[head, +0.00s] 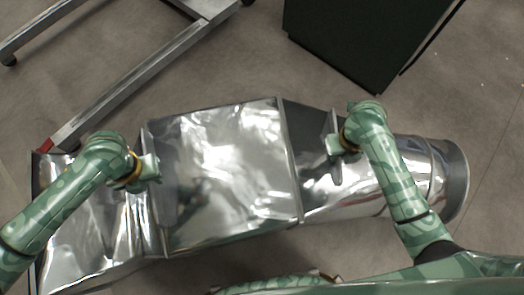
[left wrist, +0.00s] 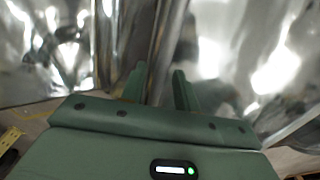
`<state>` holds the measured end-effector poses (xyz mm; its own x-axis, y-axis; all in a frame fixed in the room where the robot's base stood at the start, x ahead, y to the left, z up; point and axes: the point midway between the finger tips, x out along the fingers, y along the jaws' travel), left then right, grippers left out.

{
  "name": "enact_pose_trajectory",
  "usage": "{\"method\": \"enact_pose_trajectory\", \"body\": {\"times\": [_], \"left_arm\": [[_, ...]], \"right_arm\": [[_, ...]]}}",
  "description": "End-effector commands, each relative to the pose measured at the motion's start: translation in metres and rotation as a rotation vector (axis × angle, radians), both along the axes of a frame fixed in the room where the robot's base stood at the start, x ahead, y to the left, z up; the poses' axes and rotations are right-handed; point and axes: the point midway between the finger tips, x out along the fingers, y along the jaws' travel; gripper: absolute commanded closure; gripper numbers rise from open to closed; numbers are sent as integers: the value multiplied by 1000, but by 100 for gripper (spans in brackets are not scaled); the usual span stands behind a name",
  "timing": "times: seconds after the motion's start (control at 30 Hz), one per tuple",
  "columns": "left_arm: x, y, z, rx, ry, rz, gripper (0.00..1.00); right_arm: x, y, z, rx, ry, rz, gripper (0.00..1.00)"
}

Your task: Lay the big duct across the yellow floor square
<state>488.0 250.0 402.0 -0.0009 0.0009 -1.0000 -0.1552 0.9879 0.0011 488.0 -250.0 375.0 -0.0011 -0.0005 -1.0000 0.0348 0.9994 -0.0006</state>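The big duct (head: 235,165) is shiny sheet metal. It lies lengthwise across the head view, with a square-edged left part and a round right end (head: 452,175). My left gripper (head: 152,170) is at the raised seam near its left part. In the left wrist view, the two fingers (left wrist: 160,88) stand a little apart with the seam (left wrist: 165,40) running up between them; whether they press on it is unclear. My right gripper (head: 336,146) is at the seam on the duct's right part; its fingertips are too small to read. No yellow floor square shows in the head view.
A dark box-shaped cabinet (head: 365,40) stands at the top right, behind the duct. A grey metal frame (head: 140,85) with a red end stands at the upper left, close to the duct's left end. A yellow strip (left wrist: 10,138) shows at the left wrist view's lower left.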

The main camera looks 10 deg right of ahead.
Motion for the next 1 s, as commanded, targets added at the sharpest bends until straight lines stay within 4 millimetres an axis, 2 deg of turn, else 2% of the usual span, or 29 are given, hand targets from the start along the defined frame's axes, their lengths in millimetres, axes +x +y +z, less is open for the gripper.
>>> {"method": "enact_pose_trajectory", "body": {"times": [0.2,0.27,0.3,0.33,1.0], "left_arm": [[0,0,0,0,0,0,69],[0,0,0,0,0,0,86],[0,0,0,0,0,1,97],[0,0,0,0,0,1,100],[0,0,0,0,0,1,100]], "right_arm": [[0,0,0,1,0,0,87],[0,0,0,1,0,0,100],[0,0,0,1,0,0,100],[0,0,0,1,0,0,100],[0,0,1,1,0,3,100]]}}
